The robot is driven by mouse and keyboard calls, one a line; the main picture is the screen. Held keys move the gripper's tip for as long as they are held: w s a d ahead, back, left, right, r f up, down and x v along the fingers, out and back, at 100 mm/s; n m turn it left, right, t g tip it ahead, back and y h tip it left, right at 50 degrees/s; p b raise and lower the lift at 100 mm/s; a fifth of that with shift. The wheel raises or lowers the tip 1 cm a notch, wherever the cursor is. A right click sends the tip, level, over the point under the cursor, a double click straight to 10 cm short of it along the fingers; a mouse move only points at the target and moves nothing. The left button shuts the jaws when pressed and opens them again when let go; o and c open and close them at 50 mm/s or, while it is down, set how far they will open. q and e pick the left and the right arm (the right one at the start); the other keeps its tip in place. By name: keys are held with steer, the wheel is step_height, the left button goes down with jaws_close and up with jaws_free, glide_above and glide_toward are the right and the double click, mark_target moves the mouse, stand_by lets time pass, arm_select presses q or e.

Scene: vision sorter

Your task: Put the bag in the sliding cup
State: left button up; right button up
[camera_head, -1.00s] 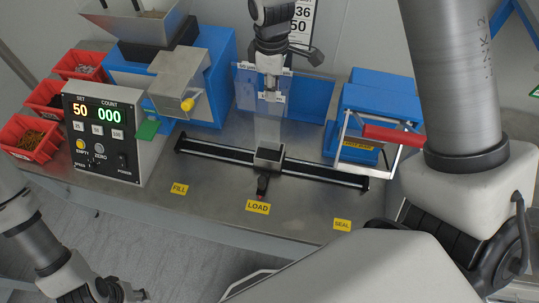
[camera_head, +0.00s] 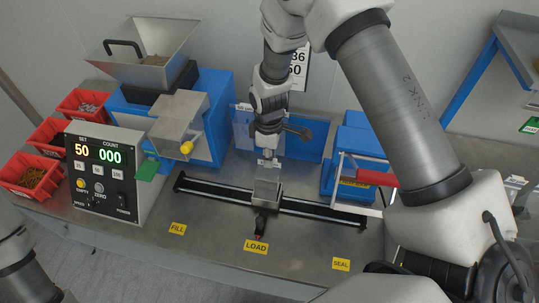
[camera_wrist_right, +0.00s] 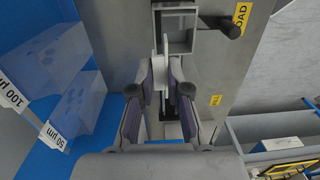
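The sliding cup (camera_head: 267,192), a small grey metal box, sits on the black rail behind the LOAD label. It also shows at the top of the right wrist view (camera_wrist_right: 180,45). My right gripper (camera_head: 267,156) points down just above the cup. In the right wrist view its purple-padded fingers (camera_wrist_right: 161,66) stand close on either side of the pale, thin bag (camera_wrist_right: 163,48), and it looks shut on it. The bag's lower part reaches to the cup; how deep it sits is unclear. My left arm shows at the lower left, its gripper out of view.
The rail (camera_head: 325,208) runs across the bench between the FILL label (camera_head: 178,229) and SEAL label (camera_head: 341,264). A counter box (camera_head: 105,172) and a blue hopper machine (camera_head: 213,120) stand left. A sealer with a red handle (camera_head: 376,176) stands right. Clear bags hang behind the gripper.

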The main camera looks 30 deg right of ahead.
steer(key=shift+o, duration=1.4)
steer(key=shift+w, duration=0.1)
steer(key=shift+r, duration=0.25)
step_height(320, 180, up, 12)
steer(key=b, duration=0.2)
steer(key=shift+w+b, duration=0.25)
steer(key=shift+b, duration=0.15)
steer(key=shift+f, duration=0.1)
